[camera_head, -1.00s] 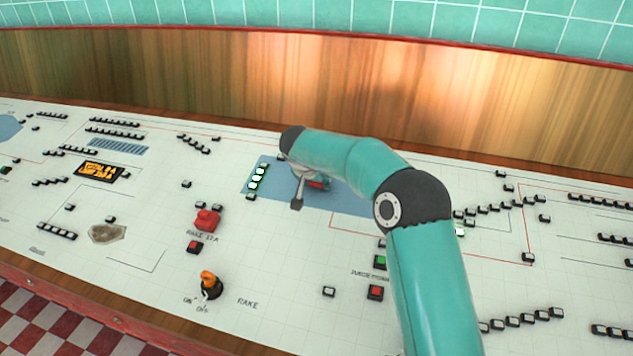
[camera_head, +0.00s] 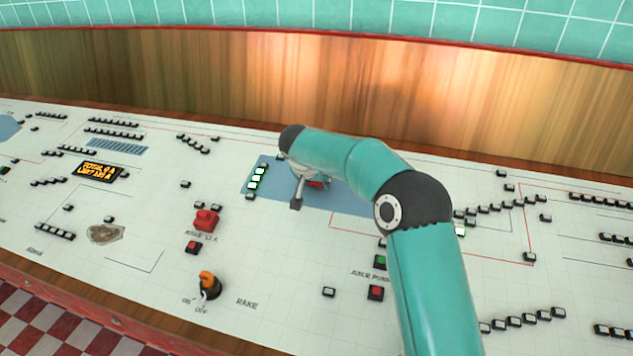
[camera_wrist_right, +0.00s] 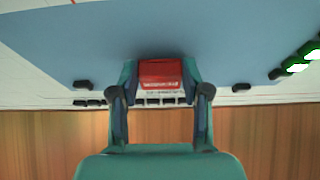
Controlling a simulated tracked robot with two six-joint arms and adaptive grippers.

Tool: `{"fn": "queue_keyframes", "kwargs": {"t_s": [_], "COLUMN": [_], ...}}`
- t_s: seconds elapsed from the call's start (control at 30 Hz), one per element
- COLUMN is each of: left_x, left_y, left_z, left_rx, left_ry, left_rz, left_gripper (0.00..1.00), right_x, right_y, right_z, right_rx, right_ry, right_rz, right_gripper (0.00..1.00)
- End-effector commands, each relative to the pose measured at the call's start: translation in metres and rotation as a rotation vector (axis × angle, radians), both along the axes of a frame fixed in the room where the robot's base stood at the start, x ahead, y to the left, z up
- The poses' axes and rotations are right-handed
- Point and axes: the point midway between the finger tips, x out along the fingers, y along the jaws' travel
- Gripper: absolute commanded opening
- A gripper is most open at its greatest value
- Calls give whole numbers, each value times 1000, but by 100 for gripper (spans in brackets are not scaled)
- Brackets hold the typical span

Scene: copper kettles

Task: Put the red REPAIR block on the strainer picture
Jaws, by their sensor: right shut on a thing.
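My right gripper (camera_head: 306,190) is low over the blue panel area (camera_head: 370,203). It is shut on a red block, the REPAIR block (camera_wrist_right: 160,73), which sits between both fingers in the right wrist view. I cannot tell whether the block touches the panel. No picture is clearly readable as the strainer; a brownish-grey patch (camera_head: 107,234) lies on the left of the panel. My left gripper is not in view.
The white panel (camera_head: 140,285) carries many small black-and-white buttons. Another red object (camera_head: 206,219) and an orange-topped ON/OFF switch (camera_head: 208,286) stand left of my arm. Green-lit buttons (camera_head: 257,176) are close to the gripper. A wooden wall (camera_head: 200,80) rises behind.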

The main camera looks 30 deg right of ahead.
Motion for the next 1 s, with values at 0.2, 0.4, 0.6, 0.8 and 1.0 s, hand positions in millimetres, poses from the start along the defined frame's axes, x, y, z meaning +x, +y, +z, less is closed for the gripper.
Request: {"fn": "queue_keyframes", "kwargs": {"t_s": [0.2, 0.4, 0.6, 0.8, 1.0], "left_x": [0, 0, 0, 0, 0], "left_y": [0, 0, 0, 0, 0], "left_z": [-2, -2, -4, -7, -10], "left_rx": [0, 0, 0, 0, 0], "left_ry": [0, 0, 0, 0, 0], "left_rz": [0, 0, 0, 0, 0], "left_gripper": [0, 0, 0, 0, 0], "right_x": [0, 0, 0, 0, 1], "right_y": [0, 0, 0, -1, -1], "right_z": [0, 0, -1, -4, -7], "right_rx": [0, -1, 0, 0, 0], "right_ry": [-1, -1, 0, 0, 0], "right_rz": [1, 0, 0, 0, 0], "right_gripper": [13, 13, 13, 13, 13]}}
